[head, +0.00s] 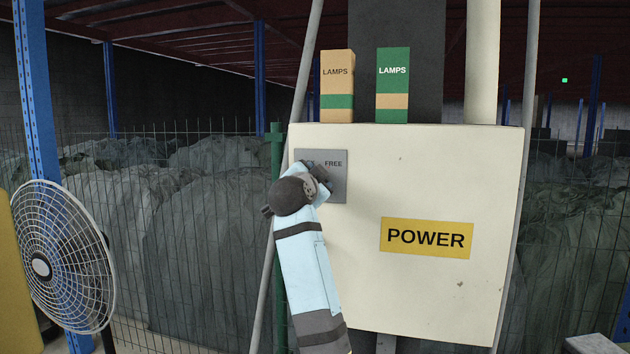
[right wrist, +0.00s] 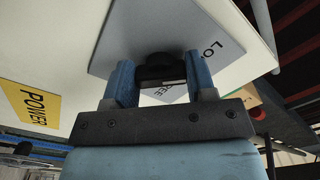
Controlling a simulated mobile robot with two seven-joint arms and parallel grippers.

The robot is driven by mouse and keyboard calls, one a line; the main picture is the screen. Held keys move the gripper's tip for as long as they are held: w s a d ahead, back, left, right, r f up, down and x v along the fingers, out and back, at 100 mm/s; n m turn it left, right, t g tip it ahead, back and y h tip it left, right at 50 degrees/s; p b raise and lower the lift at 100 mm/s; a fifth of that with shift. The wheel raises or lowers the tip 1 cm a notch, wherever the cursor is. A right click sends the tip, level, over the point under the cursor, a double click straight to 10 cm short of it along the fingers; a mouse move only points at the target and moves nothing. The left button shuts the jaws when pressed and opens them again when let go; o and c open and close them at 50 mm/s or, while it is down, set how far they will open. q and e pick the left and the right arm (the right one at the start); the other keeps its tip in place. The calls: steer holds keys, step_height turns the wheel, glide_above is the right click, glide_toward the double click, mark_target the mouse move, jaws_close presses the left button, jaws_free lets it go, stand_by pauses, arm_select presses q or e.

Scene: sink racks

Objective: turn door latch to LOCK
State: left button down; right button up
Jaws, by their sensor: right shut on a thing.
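The door latch is a dark knob (right wrist: 158,58) on a grey plate (head: 336,190) at the upper left of the cream power cabinet door (head: 440,290). The plate also shows in the right wrist view (right wrist: 112,48). FREE is readable on it in the head view, and the letters LO show in the right wrist view. My right gripper (right wrist: 161,82) has its two blue fingers on either side of the knob, shut on it. In the head view my right arm hides most of the latch, so its pointing direction is unclear. My left gripper is out of view.
A tan lamps box (head: 337,90) and a green lamps box (head: 392,88) stand on top of the cabinet. A yellow POWER label (head: 426,238) is on the door. A fan (head: 65,255) stands at the left. A wire fence (head: 190,230) with covered heaps runs behind.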

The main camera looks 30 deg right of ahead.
steer(key=o, duration=0.9)
steer(key=shift+o, duration=0.2)
steer(key=b+v, duration=0.3)
steer(key=v, duration=1)
steer(key=shift+s+a+b, duration=0.25)
steer(key=shift+a+b, duration=0.1)
steer(key=shift+b, duration=0.05)
steer(key=shift+f, duration=0.1)
